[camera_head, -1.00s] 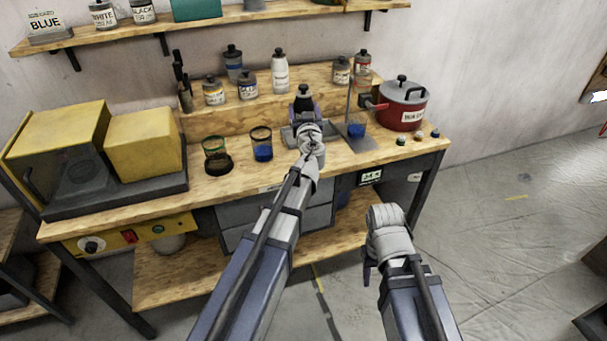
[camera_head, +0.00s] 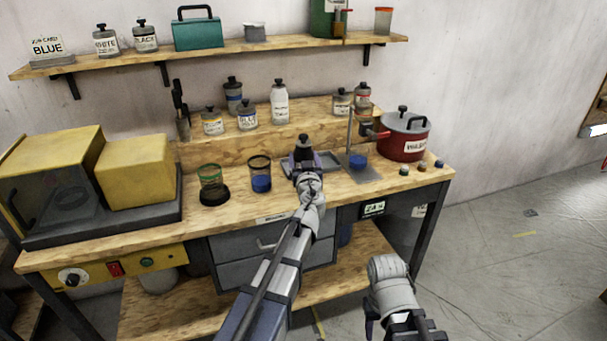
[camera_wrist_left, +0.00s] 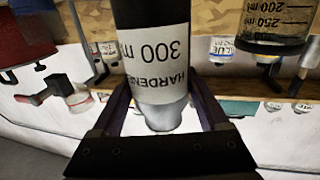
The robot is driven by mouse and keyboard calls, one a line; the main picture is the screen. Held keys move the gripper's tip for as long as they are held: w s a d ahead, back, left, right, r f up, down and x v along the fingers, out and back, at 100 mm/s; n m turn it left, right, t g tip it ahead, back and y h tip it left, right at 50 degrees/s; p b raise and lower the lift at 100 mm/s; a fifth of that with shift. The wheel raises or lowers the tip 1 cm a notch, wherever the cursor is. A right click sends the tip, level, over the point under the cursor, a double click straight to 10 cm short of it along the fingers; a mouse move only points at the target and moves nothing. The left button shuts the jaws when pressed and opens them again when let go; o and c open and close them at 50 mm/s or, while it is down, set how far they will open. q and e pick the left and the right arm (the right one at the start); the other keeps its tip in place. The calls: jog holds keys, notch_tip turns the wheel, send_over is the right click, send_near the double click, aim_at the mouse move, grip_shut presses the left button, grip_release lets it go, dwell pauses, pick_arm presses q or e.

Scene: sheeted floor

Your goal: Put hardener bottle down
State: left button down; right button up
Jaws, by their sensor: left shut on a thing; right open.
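The hardener bottle (camera_wrist_left: 163,62) is dark with a white label reading HARDENER and 300 m. It appears upside down in the left wrist view, between the two fingers of my left gripper (camera_wrist_left: 165,125). In the head view, the dark top of the hardener bottle (camera_head: 303,146) shows just beyond my left gripper (camera_head: 306,168), at the grey tray on the workbench. The gripper hides the bottle's lower part, so I cannot tell whether it touches the tray. My right gripper (camera_head: 372,318) is open and empty, low in front of the bench's right side.
The grey tray (camera_head: 328,163) lies on the workbench (camera_head: 226,212). Bottles line the raised ledge behind.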

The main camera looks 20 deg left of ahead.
pick_arm(q)
jog(key=shift+f+b, duration=1.8)
jog(key=shift+f, duration=0.2)
grip_release()
jog(key=shift+r, duration=0.1)
jog(key=shift+r, duration=0.15)
jog(key=v, duration=1.2)
jog(key=shift+s, duration=0.1)
